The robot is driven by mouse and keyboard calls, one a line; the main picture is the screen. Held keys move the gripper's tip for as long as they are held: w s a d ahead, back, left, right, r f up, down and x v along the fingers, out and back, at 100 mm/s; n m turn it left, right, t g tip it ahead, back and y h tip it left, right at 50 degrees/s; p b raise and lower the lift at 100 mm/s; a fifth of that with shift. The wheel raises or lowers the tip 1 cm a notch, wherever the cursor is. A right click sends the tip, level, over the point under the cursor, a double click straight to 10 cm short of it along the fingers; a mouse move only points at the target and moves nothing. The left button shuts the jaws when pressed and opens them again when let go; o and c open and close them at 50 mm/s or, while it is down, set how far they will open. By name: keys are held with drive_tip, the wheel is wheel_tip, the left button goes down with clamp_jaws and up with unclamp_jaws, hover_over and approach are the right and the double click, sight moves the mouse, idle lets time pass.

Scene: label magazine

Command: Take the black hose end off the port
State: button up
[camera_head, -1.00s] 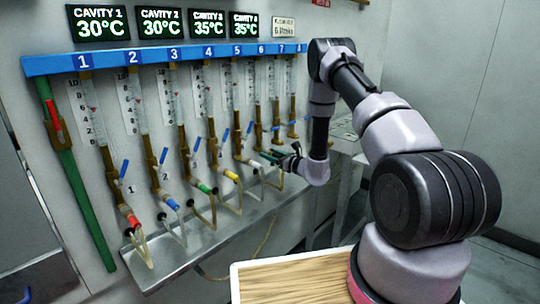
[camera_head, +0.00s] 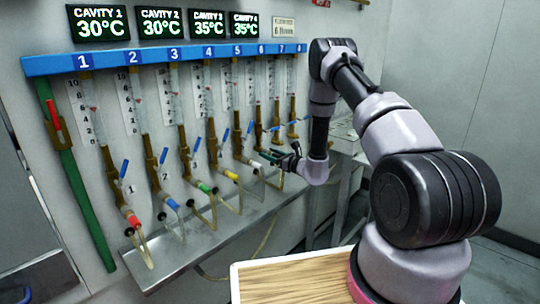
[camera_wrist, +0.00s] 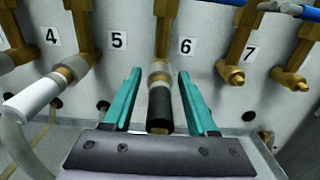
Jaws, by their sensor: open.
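The black hose end (camera_wrist: 160,107) shows in the wrist view on the brass port (camera_wrist: 162,40) between the labels 5 and 6. A pale collar sits above its black sleeve. My gripper (camera_wrist: 160,88) is open, with one teal finger on each side of the hose end and a gap visible on both sides. In the head view my gripper (camera_head: 270,155) is at the sixth column of the panel. The hose end is too small and hidden there to make out.
A white hose end (camera_wrist: 33,97) is on the port to the left. The port by label 7 (camera_wrist: 236,62) is bare. Hose ends with red (camera_head: 133,221), blue (camera_head: 172,204), green and yellow bands are further left. A metal shelf (camera_head: 165,268) runs below.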

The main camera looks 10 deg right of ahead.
drive_tip(key=shift+c, duration=0.3)
clamp_jaws()
drive_tip(key=shift+v, duration=2.95)
